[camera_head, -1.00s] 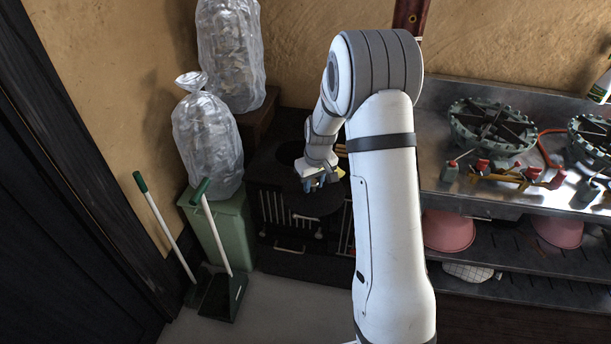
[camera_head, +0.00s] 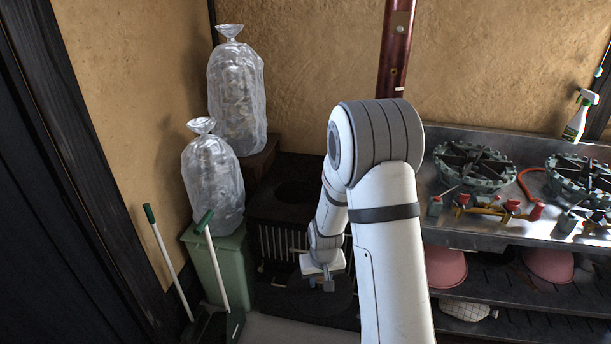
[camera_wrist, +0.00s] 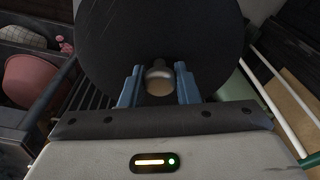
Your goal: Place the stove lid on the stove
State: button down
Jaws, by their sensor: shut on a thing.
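The stove (camera_head: 283,212) is a dark, box-like unit against the back wall, with a round opening (camera_head: 297,192) in its top and a slatted front. The stove lid (camera_head: 336,300) is a dark, flat disc that shows in front of the stove's lower front in the head view. My gripper (camera_head: 324,284) is above the lid. In the wrist view, its blue fingers (camera_wrist: 158,84) are shut on the lid's round metal knob (camera_wrist: 158,75), and the lid (camera_wrist: 160,35) fills the upper middle. My arm hides the stove's right side.
Clear filled bags (camera_head: 238,95) stand left of the stove, one on a green bin (camera_head: 218,257). A broom and dustpan with white handles (camera_head: 213,262) lean in front of the bin. A metal counter (camera_head: 455,228) with gas burners (camera_head: 474,166) stands at the right.

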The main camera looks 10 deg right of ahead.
aim_at(304, 165)
jog(key=k, duration=0.7)
jog(key=u, duration=0.7)
jog(key=i, duration=1.4)
jog(key=z, duration=1.1)
